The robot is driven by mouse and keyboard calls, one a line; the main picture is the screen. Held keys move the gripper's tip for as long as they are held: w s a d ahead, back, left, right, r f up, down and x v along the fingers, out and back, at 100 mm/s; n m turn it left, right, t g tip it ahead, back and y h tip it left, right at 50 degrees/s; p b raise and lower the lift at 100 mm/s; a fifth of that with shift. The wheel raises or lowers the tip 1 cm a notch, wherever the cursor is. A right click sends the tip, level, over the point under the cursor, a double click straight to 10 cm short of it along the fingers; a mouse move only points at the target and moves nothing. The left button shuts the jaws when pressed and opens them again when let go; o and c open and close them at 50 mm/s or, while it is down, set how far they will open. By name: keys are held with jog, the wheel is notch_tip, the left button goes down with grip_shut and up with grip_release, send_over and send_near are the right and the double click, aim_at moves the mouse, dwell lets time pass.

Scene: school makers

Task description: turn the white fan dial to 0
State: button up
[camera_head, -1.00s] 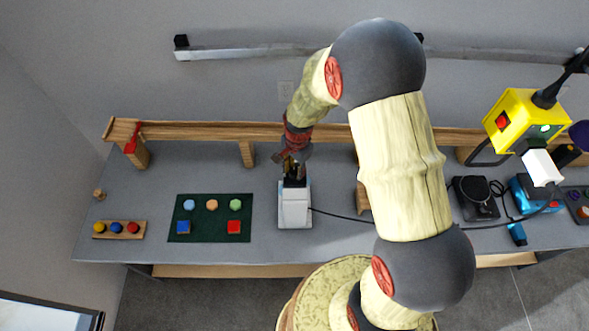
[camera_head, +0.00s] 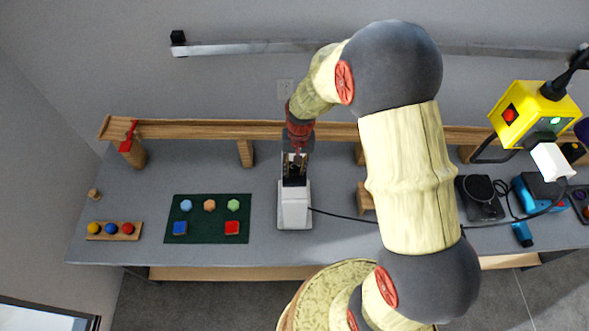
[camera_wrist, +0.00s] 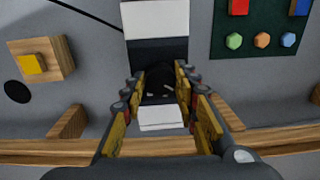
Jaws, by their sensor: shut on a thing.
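The white fan (camera_head: 294,208) stands on the grey bench in the head view, with a dark section at its back end. In the wrist view its white body (camera_wrist: 155,20) is at the top, with the dark section below. My gripper (camera_head: 295,172) is over the dark end. In the wrist view its fingers (camera_wrist: 158,85) lie on both sides of a dark part with small pale marks, apparently the dial, and are shut on it. A white block (camera_wrist: 160,117) shows nearer the palm. The dial's setting cannot be read.
A dark green mat (camera_head: 208,232) with coloured pieces lies left of the fan. A wooden block with a yellow top (camera_wrist: 35,62) shows in the wrist view. A black cable (camera_head: 345,216) leads right from the fan.

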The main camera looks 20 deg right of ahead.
aim_at(297, 168)
jog(key=n+b, duration=0.1)
jog(key=n, duration=0.6)
jog(key=shift+w+b, duration=0.1)
jog(key=shift+b, duration=0.3)
jog(key=shift+c, duration=0.2)
jog(key=shift+o, duration=0.2)
jog(key=shift+d, duration=0.1)
jog(key=shift+c, duration=0.2)
jog(key=o, duration=1.2)
jog(key=shift+c, duration=0.2)
jog(key=shift+r, duration=0.1)
notch_tip(297, 168, up, 12)
jog(key=shift+d, duration=0.35)
jog(key=shift+w, duration=0.15)
